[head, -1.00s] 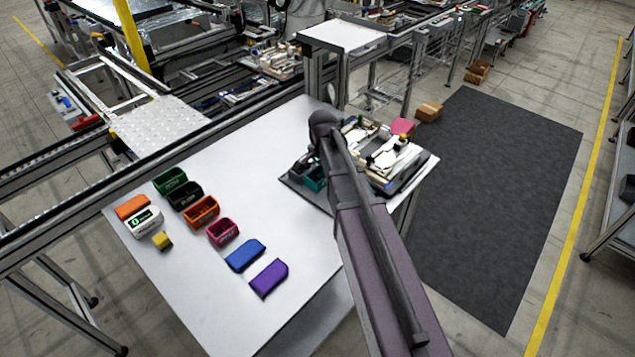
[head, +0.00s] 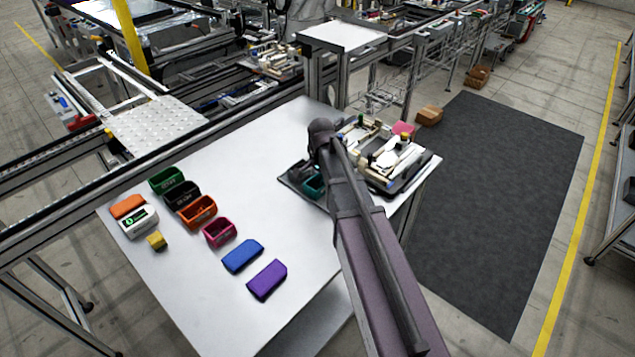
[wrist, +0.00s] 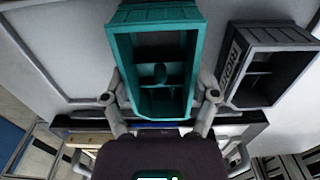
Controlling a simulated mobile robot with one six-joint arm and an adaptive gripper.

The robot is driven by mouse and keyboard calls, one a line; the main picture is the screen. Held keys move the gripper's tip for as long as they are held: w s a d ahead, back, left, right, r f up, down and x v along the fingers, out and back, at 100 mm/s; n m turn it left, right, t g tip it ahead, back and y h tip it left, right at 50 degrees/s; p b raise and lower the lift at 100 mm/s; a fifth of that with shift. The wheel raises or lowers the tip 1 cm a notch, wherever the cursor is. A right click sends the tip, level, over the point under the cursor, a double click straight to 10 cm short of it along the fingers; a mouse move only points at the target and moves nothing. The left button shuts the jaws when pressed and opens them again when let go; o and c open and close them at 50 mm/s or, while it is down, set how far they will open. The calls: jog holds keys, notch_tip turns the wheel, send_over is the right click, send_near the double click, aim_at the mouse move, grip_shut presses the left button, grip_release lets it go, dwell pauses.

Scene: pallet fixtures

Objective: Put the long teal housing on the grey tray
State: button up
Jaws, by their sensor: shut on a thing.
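The long teal housing (wrist: 154,15) is an open-topped box with inner dividers. In the wrist view it stands between the two fingers of my gripper (wrist: 161,97), which is shut on it. In the head view the teal housing (head: 315,186) shows partly, at the dark grey tray (head: 290,182) near the table's far right side. My arm hides part of both. I cannot tell whether the housing touches the tray or hangs just above it. A grey housing (wrist: 262,82) with lettering stands to its right in the wrist view, a small gap apart.
Green (head: 165,180), black, orange and pink (head: 219,232) open housings stand in a row on the white table. Blue (head: 242,256) and purple (head: 267,280) pieces lie nearby. A fixture pallet (head: 385,155) with several parts sits right of my arm. The table's middle is clear.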

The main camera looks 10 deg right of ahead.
jog(key=o, duration=1.1)
notch_tip(320, 180, up, 12)
jog(key=p, duration=1.2)
jog(key=shift+r, duration=0.1)
